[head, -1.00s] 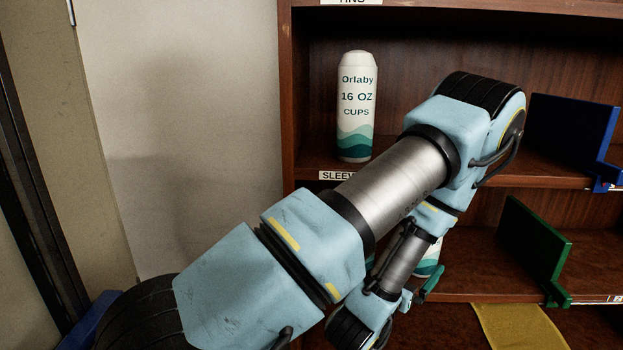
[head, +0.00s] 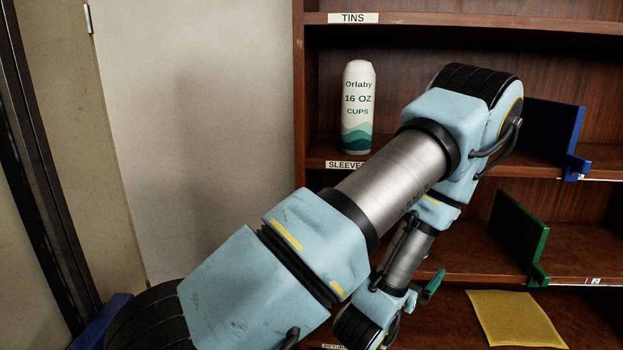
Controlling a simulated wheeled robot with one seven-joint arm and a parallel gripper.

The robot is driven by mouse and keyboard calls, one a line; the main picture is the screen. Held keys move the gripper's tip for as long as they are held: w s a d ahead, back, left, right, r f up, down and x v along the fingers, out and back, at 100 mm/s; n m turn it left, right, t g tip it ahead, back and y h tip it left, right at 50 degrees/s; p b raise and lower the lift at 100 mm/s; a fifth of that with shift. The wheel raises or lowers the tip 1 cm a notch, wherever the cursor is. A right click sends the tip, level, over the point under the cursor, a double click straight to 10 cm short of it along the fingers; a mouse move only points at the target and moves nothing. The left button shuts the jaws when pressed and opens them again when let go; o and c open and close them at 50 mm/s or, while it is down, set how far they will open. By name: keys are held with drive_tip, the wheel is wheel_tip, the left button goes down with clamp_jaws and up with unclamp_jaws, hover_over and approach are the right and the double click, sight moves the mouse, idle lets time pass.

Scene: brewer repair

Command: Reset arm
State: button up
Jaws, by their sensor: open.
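My arm reaches up from the lower left across the picture, bends at an elbow in front of the shelves, and folds back down to the wrist. My gripper (head: 424,292) shows only in part beside the wrist, as small teal fingers in front of the lower shelf. It is open, and I see nothing held in it. The rest of the hand is hidden by my arm links.
A brown wooden shelf unit (head: 299,100) stands ahead. A blue divider (head: 553,132), green divider (head: 520,235) and yellow cloth-like sheet (head: 515,318) are at right. The wall at left is bare.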

drive_tip(key=w+a+n+g+y, duration=0.45)
drive_tip(key=w+a+y, duration=0.35)
drive_tip(key=a, duration=0.5)
drive_tip(key=s+a+r+n+g+y, duration=0.1)
drive_tip(key=s+a+r+g, duration=0.2)
drive_tip(key=s+a, duration=0.3)
drive_tip(key=s+a+r+n+g+y, duration=0.1)
drive_tip(key=s+a+r+g+y, duration=0.1)
drive_tip(key=s+a, duration=0.4)
drive_tip(key=a+r+g, duration=0.1)
drive_tip(key=a+r, duration=0.1)
drive_tip(key=a, duration=0.2)
drive_tip(key=shift+s+a+g, duration=0.2)
drive_tip(key=shift+s+g, duration=0.05)
drive_tip(key=shift+g, duration=0.1)
